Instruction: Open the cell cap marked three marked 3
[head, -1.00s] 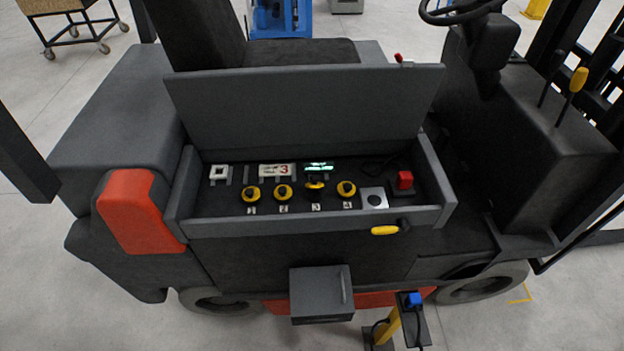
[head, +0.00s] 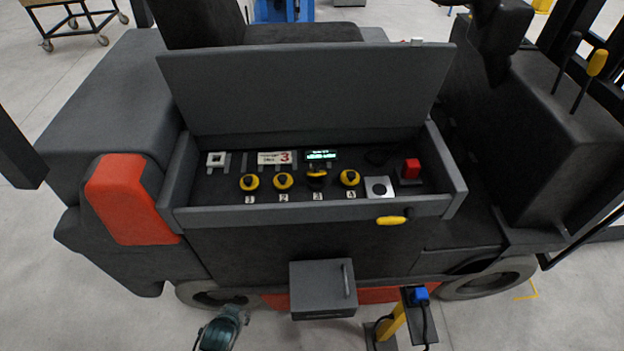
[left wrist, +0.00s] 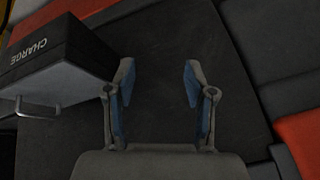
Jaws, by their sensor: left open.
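The cap marked 3 (head: 317,175) is in the open bay in the head view, between the caps marked 2 (head: 283,181) and 4 (head: 350,177). It is yellow and black. Its black part looks lower than on its neighbours; I cannot tell whether it is tilted. My left arm (head: 222,328) shows at the bottom edge, well below the bay. In the left wrist view my left gripper (left wrist: 158,80) is open and empty, its blue-padded fingers apart before a dark panel. My right gripper is not in view.
The bay's raised lid (head: 305,95) stands behind the caps; its front wall (head: 310,213) is low.

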